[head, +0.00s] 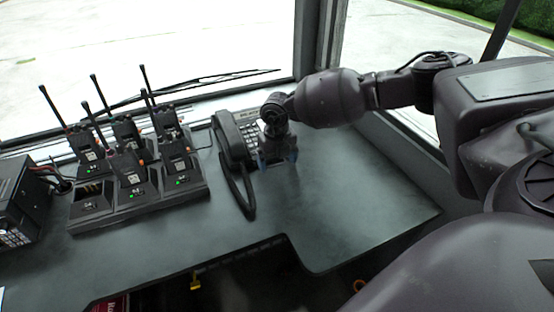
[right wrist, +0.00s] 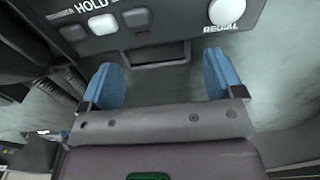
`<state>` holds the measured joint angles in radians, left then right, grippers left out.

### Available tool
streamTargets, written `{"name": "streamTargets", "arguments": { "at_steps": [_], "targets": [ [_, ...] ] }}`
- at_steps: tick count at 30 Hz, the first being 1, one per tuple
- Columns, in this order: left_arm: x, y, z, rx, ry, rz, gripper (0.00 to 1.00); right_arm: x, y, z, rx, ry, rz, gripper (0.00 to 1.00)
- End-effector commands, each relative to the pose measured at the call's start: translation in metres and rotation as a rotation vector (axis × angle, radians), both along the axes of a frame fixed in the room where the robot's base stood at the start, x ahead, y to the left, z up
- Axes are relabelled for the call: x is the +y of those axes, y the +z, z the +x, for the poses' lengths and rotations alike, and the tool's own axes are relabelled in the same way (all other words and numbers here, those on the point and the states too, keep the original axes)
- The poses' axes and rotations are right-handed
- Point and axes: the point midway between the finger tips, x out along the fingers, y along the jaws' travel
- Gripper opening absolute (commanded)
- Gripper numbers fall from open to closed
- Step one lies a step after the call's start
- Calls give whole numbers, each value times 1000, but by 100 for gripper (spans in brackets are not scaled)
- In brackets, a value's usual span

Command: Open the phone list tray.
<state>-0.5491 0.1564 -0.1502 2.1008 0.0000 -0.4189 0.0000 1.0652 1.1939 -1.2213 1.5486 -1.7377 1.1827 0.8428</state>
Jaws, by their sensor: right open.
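A black desk phone with its handset (head: 231,137) on the left side sits on the dashboard in the head view. In the right wrist view, the front of the phone's body (right wrist: 165,44) shows a HOLD label, white buttons and a REDIAL button. In the head view the right gripper (head: 278,160) covers part of the phone. My left gripper is not in view.
Several handheld radios stand in a black charger (head: 150,205) left of the phone, with antennas rising. A coiled cord (head: 243,200) hangs beside the handset. A black radio unit (head: 20,205) is at far left. The dashboard (head: 350,210) right of the phone is clear.

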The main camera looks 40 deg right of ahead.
Motion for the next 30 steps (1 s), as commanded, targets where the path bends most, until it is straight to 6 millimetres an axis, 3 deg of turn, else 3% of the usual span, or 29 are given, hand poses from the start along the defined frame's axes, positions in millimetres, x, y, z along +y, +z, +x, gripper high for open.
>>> {"name": "streamTargets", "arguments": {
  "at_steps": [1, 12, 19, 30],
  "targets": [
    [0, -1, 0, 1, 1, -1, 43, 0, 0, 0, 0, 0, 0, 82],
    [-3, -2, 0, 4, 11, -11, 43, 0, 0, 0, 0, 0, -1, 27],
    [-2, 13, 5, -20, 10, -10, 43, 2, 7, -12, -5, 0, -2, 27],
    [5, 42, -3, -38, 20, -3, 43, 14, 9, -63, -7, -2, -3, 27]
  ]
}}
